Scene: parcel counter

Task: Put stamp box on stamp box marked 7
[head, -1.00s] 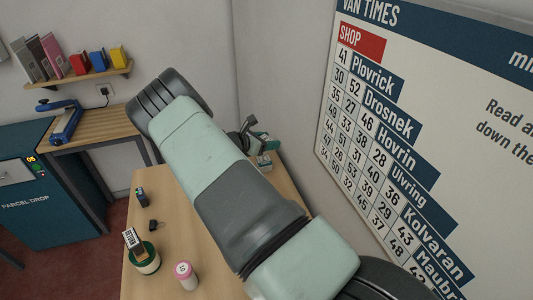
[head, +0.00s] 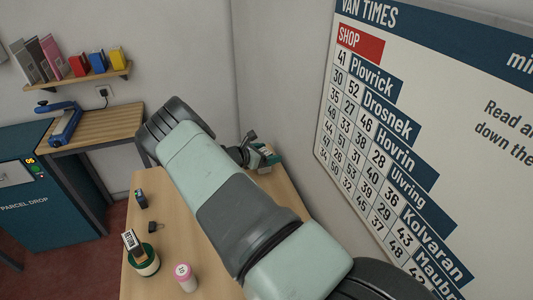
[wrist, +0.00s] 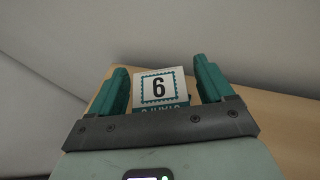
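A stamp box (wrist: 158,86) shows in the wrist view with a white top, a teal stamp border and a digit that reads 6 from here. Lettering on its teal side is upside down and partly cut off, so the digit could be a 9. My gripper (wrist: 161,78) is open, with one teal finger on each side of the box and a narrow gap at both. In the head view my gripper (head: 263,151) is low at the far right of the table, and the box is mostly hidden there. I cannot make out a box marked 7.
A wall with a timetable board (head: 400,130) stands close at right.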

